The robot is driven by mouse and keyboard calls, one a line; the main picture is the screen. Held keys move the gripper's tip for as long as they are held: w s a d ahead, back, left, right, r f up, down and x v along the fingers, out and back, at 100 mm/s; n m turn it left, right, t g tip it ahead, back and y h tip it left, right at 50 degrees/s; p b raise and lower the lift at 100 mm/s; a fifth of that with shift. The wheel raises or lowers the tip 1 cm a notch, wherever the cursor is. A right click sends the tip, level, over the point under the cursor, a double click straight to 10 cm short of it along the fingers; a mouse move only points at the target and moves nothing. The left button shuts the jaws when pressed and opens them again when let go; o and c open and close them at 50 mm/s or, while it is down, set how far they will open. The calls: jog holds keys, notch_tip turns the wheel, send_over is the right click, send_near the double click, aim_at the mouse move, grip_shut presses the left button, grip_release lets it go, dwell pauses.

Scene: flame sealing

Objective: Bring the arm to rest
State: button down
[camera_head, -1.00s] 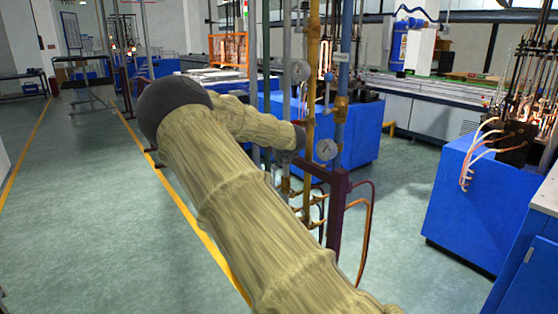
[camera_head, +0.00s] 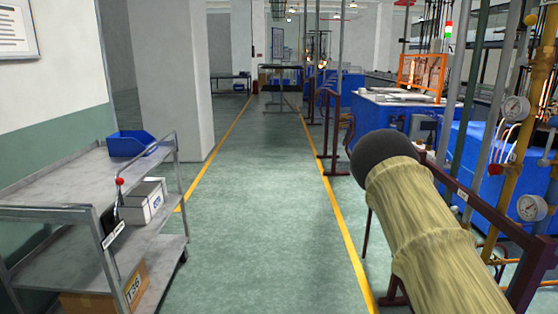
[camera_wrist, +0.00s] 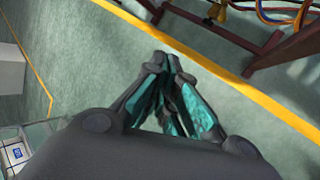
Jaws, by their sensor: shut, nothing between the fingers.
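My gripper (camera_wrist: 172,62) shows in the wrist view, pointing down toward the green floor. Its dark fingers with teal inner pads meet at the tips and hold nothing. In the head view my arm, in a tan cover with a dark joint, reaches up from the lower right. The gripper itself is hidden in the head view.
A grey cart (camera_head: 70,215) stands at the left with a blue bin (camera_head: 127,143), a white box (camera_head: 142,205) and a cardboard box (camera_head: 100,290). Pipes with gauges (camera_head: 530,207) and a dark red rail (camera_head: 500,220) stand at the right. The aisle (camera_head: 255,200) between is clear.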

jog(key=s+a+f+m+g+y+p, duration=0.1)
jog(key=s+a+f+m+g, duration=0.1)
jog(key=s+a+f+m, duration=0.5)
jog(key=s+a+f+m+g, duration=0.1)
jog(key=s+a+f+m, duration=0.2)
jog(key=s+a+f, duration=0.8)
jog(key=s+a+m+g, duration=0.1)
jog(key=s+a+m, duration=0.2)
jog(key=s+a, duration=0.2)
jog(key=s+a+r+m+g+y+p, duration=0.1)
jog(key=s+a, duration=0.5)
jog(key=s, duration=0.6)
jog(key=s+a+r+m+g, duration=0.1)
jog(key=s+a+m+g, duration=0.1)
jog(key=s+a+m, duration=0.3)
jog(key=s, duration=0.3)
jog(key=shift+s+a+m+y+p, duration=0.25)
jog(key=shift+s+m+y+p, duration=0.05)
jog(key=shift+s, duration=0.05)
jog(key=shift+f, duration=0.1)
